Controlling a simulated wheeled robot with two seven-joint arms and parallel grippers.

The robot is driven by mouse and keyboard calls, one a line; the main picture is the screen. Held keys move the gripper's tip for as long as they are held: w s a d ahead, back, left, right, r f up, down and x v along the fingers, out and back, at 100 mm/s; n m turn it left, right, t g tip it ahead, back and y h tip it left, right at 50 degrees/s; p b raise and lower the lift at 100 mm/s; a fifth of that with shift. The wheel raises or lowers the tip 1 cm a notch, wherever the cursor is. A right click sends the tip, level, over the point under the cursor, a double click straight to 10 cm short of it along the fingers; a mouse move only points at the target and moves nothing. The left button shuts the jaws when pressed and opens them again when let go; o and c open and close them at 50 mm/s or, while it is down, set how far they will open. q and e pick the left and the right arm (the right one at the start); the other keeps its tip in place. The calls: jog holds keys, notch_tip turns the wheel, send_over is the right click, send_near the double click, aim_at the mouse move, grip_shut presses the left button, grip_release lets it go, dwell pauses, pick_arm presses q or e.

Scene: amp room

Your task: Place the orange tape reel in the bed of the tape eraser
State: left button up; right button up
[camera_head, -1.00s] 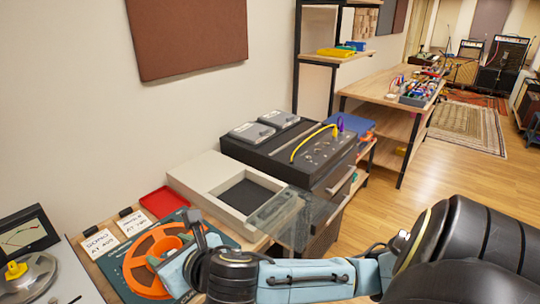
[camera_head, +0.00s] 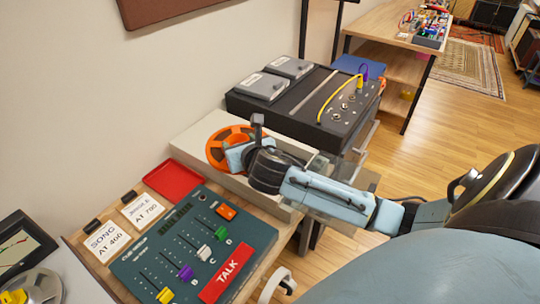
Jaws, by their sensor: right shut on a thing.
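The orange tape reel (camera_head: 219,158) is in my right gripper (camera_head: 236,157), over the left part of the tape eraser. The tape eraser (camera_head: 187,138) is a pale box with a recessed bed; my gripper and arm hide most of the bed. I cannot tell whether the reel touches the eraser or hangs above it. Part of a clear lid (camera_head: 360,178) shows at the right behind my forearm. The right gripper is shut on the reel; its fingertips are partly hidden. My left gripper is not in view.
A teal mixer panel (camera_head: 150,272) with sliders and a red TALK label lies in front of the eraser. A red tray (camera_head: 173,180) and two paper cards (camera_head: 142,210) are at its left. A black patch unit (camera_head: 310,128) with a yellow cable stands behind.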

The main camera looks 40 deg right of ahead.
jog(key=w+d+f+m+g+h, duration=0.25)
jog(key=d+f, duration=0.45)
jog(key=d, duration=0.6)
jog(key=shift+m+t, duration=0.25)
jog(key=shift+t, duration=0.2)
jog(key=f, duration=0.2)
jog(key=f+b, duration=0.1)
jog(key=f, duration=0.1)
jog(key=f+b, duration=0.1)
jog(key=shift+w+d+f, duration=0.15)
jog(key=shift+w+f, duration=0.1)
jog(key=shift+f, duration=0.15)
notch_tip(320, 180, down, 4)
jog(key=shift+f+b, duration=0.15)
jog(key=shift+b, duration=0.95)
jog(key=shift+f, duration=0.55)
